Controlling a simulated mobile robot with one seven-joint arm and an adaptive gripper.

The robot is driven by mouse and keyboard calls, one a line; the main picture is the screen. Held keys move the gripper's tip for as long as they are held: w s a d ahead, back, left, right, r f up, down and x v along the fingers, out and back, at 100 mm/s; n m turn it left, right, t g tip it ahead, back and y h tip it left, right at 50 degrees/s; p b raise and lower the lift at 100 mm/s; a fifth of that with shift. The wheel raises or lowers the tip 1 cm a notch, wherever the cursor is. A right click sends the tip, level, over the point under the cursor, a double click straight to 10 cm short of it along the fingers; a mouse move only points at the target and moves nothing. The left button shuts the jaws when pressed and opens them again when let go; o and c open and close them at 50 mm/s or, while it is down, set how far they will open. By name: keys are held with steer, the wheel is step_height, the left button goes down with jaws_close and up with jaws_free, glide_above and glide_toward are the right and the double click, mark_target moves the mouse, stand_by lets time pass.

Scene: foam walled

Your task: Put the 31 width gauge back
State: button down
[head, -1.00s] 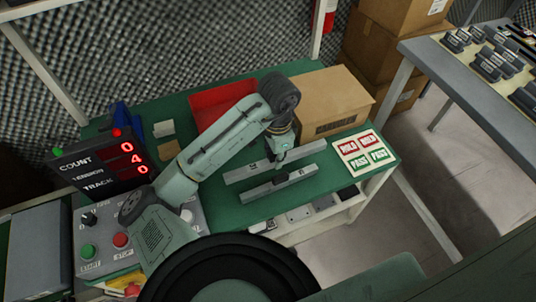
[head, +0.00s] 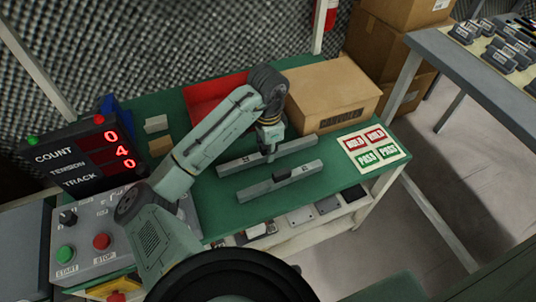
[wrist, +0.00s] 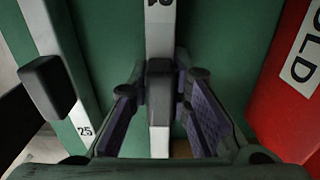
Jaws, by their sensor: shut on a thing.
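Two long grey bar gauges lie side by side over the green bench in the head view. My gripper (head: 268,152) is over the back bar (head: 235,164). In the wrist view my gripper (wrist: 160,95) is shut on the dark block handle of a pale bar (wrist: 160,35), whose label is cut off by the frame edge and cannot be fully read. The other bar, the front one (head: 255,190), has a dark block handle and reads 25 in the wrist view (wrist: 84,130). Whether the held bar touches the bench cannot be told.
A red bin (head: 205,92) and a cardboard box (head: 345,90) stand behind the bars. A sign with red HOLD and green PASS labels (head: 373,148) lies at the bench's right end. A control panel (head: 85,235) and display (head: 85,158) are at the left.

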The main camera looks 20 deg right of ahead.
steer(key=shift+r, duration=0.1)
steer(key=shift+f, duration=0.2)
steer(key=c, duration=1.5)
jaws_free()
steer(key=shift+r, duration=0.15)
step_height(320, 180, up, 11)
steer(key=p, duration=0.9)
steer(key=shift+r, duration=0.55)
steer(key=shift+r, duration=0.1)
